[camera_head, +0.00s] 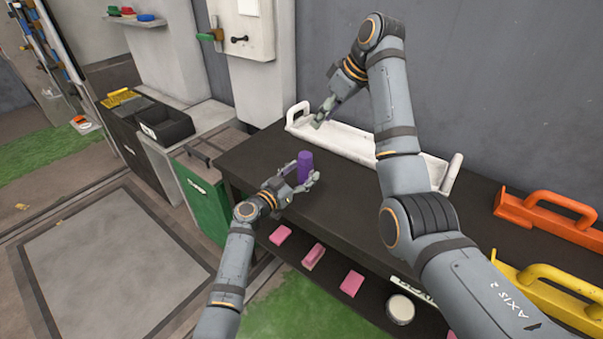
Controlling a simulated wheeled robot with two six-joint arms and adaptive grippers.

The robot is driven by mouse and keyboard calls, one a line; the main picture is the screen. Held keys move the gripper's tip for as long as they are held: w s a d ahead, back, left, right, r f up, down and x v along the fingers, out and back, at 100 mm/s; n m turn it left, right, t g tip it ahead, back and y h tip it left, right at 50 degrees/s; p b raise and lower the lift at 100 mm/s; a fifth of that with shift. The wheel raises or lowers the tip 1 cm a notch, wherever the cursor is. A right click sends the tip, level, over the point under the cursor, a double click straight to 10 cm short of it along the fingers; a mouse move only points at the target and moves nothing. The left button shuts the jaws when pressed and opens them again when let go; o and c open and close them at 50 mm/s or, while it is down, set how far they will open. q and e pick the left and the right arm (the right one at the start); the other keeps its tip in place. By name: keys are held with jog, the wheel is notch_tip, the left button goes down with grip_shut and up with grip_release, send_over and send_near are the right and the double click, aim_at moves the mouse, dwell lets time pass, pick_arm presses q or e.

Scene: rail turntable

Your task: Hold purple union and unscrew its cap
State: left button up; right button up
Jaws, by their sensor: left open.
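The purple union (304,168) stands upright on the dark bench, near its front left part. Its cap cannot be told apart from its body at this size. My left gripper (305,180) is open at the union, with its fingers close to either side of the lower part. I cannot tell whether they touch it. My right gripper (322,112) is above the bench, behind and a little right of the union, over the end of a white tray. It holds nothing that I can see, and its finger opening is unclear.
The dark bench top (262,150) is mostly clear around the union. The white tray (350,142) with handles lies along the wall. An orange handled holder (545,218) and a yellow one (550,290) are at the right. Pink blocks (313,256) lie on the lower shelf.

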aim_at(306, 155)
pick_arm(q)
jog(key=shift+c, duration=0.3)
grip_shut()
dwell(1.0)
pick_arm(e)
jog(key=o, duration=0.4)
jog(key=shift+w+a+f, duration=0.15)
jog(key=shift+a+f, duration=0.05)
jog(key=shift+o, duration=0.8)
jog(key=shift+w+a+f+g+h, duration=0.3)
jog(key=shift+a+f+g+h, duration=0.2)
jog(key=shift+f+h, duration=0.2)
jog(key=shift+h, duration=0.3)
jog(key=x, duration=1.2)
jog(key=shift+s+a+f, duration=0.1)
jog(key=shift+s+f, duration=0.05)
jog(key=shift+f, duration=0.2)
